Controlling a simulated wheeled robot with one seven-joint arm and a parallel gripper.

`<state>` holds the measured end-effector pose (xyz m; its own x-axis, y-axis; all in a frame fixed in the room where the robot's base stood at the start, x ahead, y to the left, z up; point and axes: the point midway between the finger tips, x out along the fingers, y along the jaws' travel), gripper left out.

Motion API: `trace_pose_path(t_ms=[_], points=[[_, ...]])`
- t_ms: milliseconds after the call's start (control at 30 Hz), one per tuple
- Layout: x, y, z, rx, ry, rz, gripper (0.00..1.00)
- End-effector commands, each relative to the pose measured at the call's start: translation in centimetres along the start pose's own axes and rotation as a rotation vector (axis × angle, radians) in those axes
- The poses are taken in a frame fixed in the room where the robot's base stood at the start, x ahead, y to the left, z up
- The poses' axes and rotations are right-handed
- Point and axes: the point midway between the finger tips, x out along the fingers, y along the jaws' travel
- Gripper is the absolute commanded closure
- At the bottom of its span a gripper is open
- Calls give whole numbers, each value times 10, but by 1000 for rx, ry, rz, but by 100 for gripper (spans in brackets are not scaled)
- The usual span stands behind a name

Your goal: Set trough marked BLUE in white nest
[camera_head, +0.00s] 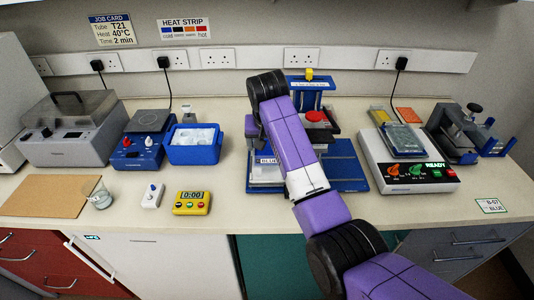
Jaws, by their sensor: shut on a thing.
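The trough marked BLUE (266,160) shows its label just left of my purple forearm, at the left part of a blue base plate. A pale, whitish block, which may be the white nest (264,182), shows directly below the label. I cannot tell whether the trough is touching it or just above it. My gripper (254,138) is mostly hidden behind my arm; a dark and purple part of it shows above the trough. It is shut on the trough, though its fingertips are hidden.
A blue stand with a red knob (316,115) rises behind my arm from the blue plate (345,170). A white READY device (408,178) stands to the right. A blue ice box (194,152), yellow timer (191,203) and glass beaker (100,197) stand left. The front right counter is mostly clear.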

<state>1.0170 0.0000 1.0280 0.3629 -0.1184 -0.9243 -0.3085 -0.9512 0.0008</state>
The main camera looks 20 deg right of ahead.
Motion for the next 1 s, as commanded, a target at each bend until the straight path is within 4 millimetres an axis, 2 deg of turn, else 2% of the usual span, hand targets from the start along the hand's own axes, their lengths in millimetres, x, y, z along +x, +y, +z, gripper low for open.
trace_pose_path(t_ms=[133, 400, 867, 900, 933, 1000], points=[[10, 0, 4, 0, 0, 0, 68], [41, 0, 17, 1, 1, 0, 68], [47, 0, 19, 0, 1, 0, 68], [47, 0, 19, 0, 1, 0, 17], [47, 0, 19, 0, 1, 0, 13], [47, 0, 19, 0, 1, 0, 13]])
